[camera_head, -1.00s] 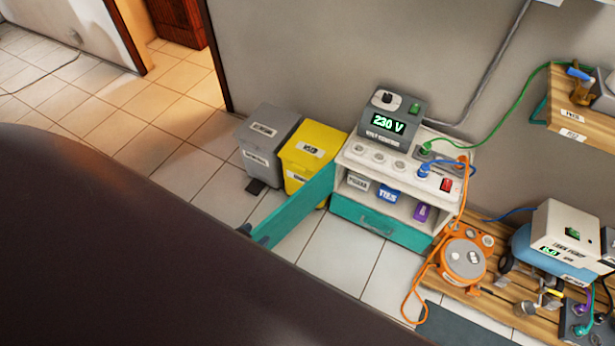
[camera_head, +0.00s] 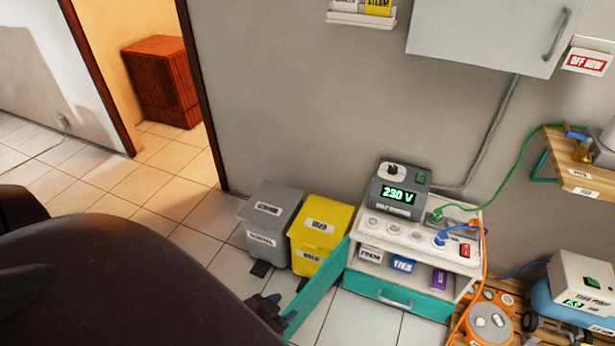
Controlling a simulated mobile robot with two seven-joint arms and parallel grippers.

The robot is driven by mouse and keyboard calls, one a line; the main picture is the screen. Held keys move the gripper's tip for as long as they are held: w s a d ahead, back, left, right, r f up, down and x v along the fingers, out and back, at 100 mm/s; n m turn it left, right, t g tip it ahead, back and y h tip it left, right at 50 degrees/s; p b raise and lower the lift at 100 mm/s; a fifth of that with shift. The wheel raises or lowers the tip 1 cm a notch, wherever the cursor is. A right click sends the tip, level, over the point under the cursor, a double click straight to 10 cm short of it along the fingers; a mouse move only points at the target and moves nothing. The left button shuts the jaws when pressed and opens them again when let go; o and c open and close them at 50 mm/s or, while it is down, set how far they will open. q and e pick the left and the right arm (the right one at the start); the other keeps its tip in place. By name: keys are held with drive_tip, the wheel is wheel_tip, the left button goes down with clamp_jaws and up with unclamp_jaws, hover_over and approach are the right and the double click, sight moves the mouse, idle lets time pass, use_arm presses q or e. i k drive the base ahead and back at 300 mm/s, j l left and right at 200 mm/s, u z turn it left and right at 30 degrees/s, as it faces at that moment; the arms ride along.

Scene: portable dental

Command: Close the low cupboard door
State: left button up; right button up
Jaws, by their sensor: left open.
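The low cupboard (camera_head: 450,268) is a white unit with open shelves and a teal drawer front (camera_head: 398,294) below. Its teal door (camera_head: 320,288) stands wide open, swung out from the unit's left side towards me. My left gripper (camera_head: 268,308) is a small dark shape at the door's free end, on its left side. It is open, partly hidden by my dark arm. I cannot tell whether it touches the door. My right gripper is out of view.
A grey bin (camera_head: 270,220) and a yellow bin (camera_head: 320,235) stand left of the cupboard, close behind the door. An orange cable reel (camera_head: 488,320) and cables lie to the right. Tiled floor (camera_head: 365,322) in front of the drawer is clear.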

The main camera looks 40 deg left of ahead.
sight(311, 293)
drive_tip(key=k+j+z, duration=0.15)
drive_tip(key=j, duration=0.25)
drive_tip(key=k+j+z, duration=0.15)
drive_tip(key=j, duration=0.25)
drive_tip(key=k+j, duration=0.2)
drive_tip(key=j, duration=0.2)
drive_tip(key=k+j, duration=0.2)
drive_tip(key=j, duration=0.2)
drive_tip(key=k+j, duration=0.15)
drive_tip(key=j, duration=0.25)
drive_tip(key=k+j+z, duration=0.1)
drive_tip(key=j, duration=0.3)
drive_tip(key=k+j, duration=0.1)
drive_tip(key=k, duration=0.7)
drive_tip(key=j+z, duration=0.15)
drive_tip(key=j, duration=0.6)
drive_tip(key=i+j, duration=0.15)
drive_tip(key=j, duration=0.15)
drive_tip(key=i+j+z, duration=0.1)
drive_tip(key=i+j, duration=0.05)
drive_tip(key=j, duration=0.1)
